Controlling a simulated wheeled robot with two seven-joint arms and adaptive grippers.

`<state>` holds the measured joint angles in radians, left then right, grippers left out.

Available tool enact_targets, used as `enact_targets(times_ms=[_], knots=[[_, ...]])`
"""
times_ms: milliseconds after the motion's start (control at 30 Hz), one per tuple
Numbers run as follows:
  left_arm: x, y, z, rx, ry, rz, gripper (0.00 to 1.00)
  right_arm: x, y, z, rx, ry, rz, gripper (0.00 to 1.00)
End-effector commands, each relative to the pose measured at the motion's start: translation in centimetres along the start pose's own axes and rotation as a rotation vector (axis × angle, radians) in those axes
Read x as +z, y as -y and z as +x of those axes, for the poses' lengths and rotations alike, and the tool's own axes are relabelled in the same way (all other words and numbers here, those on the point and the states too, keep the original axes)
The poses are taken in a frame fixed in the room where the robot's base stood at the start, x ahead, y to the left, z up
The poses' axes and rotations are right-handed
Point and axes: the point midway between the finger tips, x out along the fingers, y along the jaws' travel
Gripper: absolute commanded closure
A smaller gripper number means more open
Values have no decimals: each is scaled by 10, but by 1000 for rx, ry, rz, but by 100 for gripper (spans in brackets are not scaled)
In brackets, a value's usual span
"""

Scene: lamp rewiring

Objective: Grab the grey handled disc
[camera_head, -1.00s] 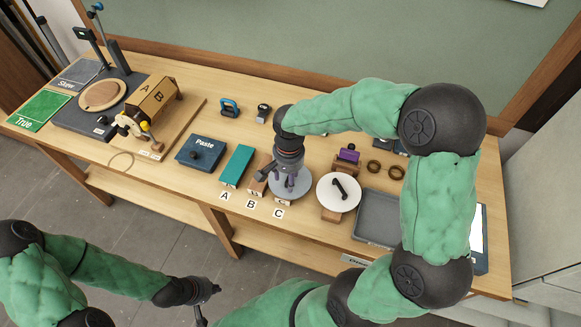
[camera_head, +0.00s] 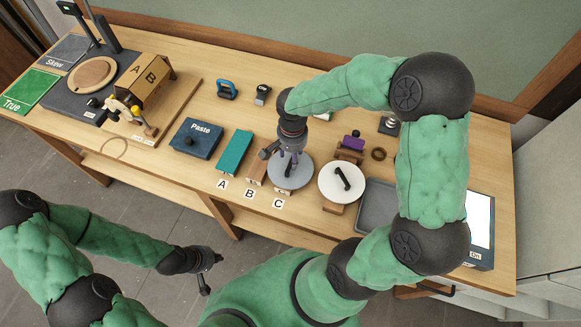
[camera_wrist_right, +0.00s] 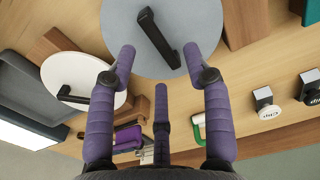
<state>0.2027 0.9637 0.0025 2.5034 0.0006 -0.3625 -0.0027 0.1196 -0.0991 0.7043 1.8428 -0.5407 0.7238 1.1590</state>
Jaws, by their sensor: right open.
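Nothing is held. My left gripper (camera_head: 208,268) hangs in front of the table, fingers apart and empty, far from the disc.
A white handled disc (camera_head: 331,190) on a wooden stand is close on the right. A teal block (camera_head: 235,152) and the blue Paste box (camera_head: 196,138) are left. A grey tray (camera_head: 374,208) is farther right. A purple-topped item (camera_head: 353,142) stands behind.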

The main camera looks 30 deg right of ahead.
Motion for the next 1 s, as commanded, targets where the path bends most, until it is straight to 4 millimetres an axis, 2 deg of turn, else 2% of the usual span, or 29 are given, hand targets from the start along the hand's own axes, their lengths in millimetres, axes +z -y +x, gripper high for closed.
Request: enact_targets(times_ms=[100, 233, 567, 733, 767, 1000], knots=[[0, 1, 4, 0, 0, 0, 100, 4, -2, 20, 4, 4, 0, 50], [0, 2, 6, 0, 0, 0, 100, 4, -1, 36, 2, 4, 1, 50], [0, 2, 6, 0, 0, 0, 100, 3, -1, 41, 0, 1, 0, 50], [0, 2, 6, 0, 0, 0, 100, 3, -1, 41, 0, 2, 0, 95], [0, 2, 6, 0, 0, 0, 100, 3, -1, 41, 0, 2, 0, 100], [0, 2, 6, 0, 0, 0, 100, 3, 0, 41, 0, 1, 0, 100]])
